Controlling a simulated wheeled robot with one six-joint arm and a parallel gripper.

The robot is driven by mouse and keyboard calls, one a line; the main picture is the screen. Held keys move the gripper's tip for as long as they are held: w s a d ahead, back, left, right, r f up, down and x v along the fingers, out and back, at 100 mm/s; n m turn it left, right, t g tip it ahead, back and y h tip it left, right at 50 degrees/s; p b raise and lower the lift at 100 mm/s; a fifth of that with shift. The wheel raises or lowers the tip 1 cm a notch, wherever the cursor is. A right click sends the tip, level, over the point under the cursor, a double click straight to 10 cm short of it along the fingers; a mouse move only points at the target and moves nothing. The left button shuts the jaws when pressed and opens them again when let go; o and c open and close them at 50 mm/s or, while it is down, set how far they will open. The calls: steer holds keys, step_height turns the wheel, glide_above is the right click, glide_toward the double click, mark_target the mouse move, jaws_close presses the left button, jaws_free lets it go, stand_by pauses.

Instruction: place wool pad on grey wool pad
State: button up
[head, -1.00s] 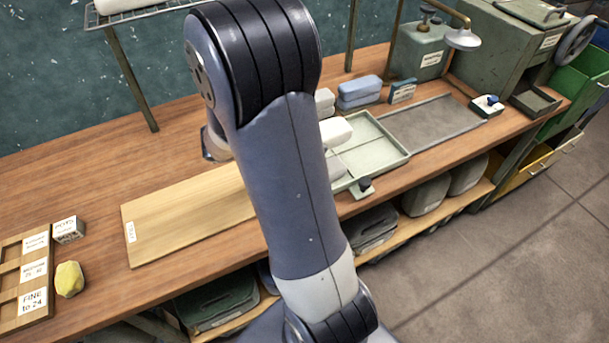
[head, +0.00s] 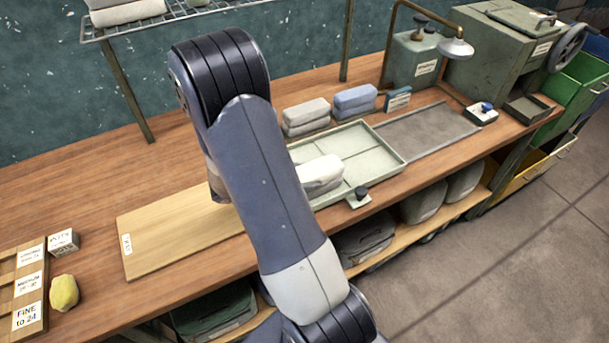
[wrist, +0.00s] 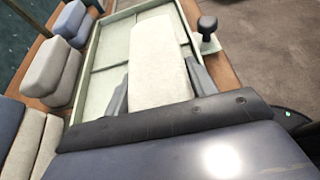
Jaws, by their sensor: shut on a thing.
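In the wrist view my gripper (wrist: 158,82) is shut on a pale cream wool pad (wrist: 160,62), with a finger on each side of it. The pad also shows in the head view (head: 322,170), over the near left part of the green divided tray (head: 388,140). I cannot tell whether it touches the tray. The gripper itself is hidden behind my arm in the head view. A stack of grey wool pads (head: 306,112) stands behind the tray, and it also shows at left in the wrist view (wrist: 50,72). A blue pad stack (head: 355,98) stands to its right.
More pads (wrist: 28,145) sit at the lower left of the wrist view. A black-knobbed piece (head: 360,195) is at the tray's front edge. A wooden board (head: 175,235) lies at left. A rack (head: 180,18) stands above the bench. The bench behind the board is clear.

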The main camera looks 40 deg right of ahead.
steer(key=shift+f, duration=0.2)
steer(key=o, duration=1)
steer(key=shift+r, duration=0.1)
steer(key=shift+r, duration=0.25)
steer(key=b+v, duration=0.1)
steer(key=v, duration=1.1)
steer(key=shift+f+b, duration=0.2)
steer(key=shift+b, duration=0.1)
